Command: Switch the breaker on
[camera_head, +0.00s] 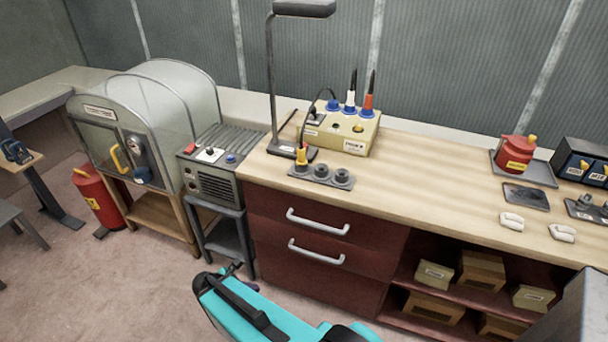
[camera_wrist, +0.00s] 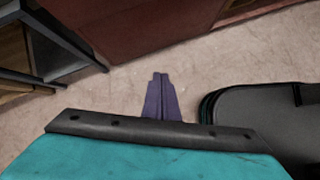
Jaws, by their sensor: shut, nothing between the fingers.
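No part is plainly readable as the breaker. One candidate is the dark box (camera_head: 584,167) with yellow levers and small labels at the right edge of the bench, partly cut off by the picture edge. Another is the grey unit (camera_head: 215,172) at the left, with a red button, a dark-and-white switch and a blue knob on top. I cannot tell the position of any switch. My gripper (camera_wrist: 160,76) shows in the wrist view with its purple fingers together and empty, above the floor. In the head view my teal arm is low in front of the drawers, away from both candidates.
The wooden bench (camera_head: 430,165) carries a yellow tool holder (camera_head: 341,131), a lamp (camera_head: 272,85), a red pot (camera_head: 516,152) and two white pieces. Drawers with handles (camera_head: 318,222) and shelves of boxes face me. A clear-hooded cabinet (camera_head: 110,125) and red extinguisher (camera_head: 99,198) stand left.

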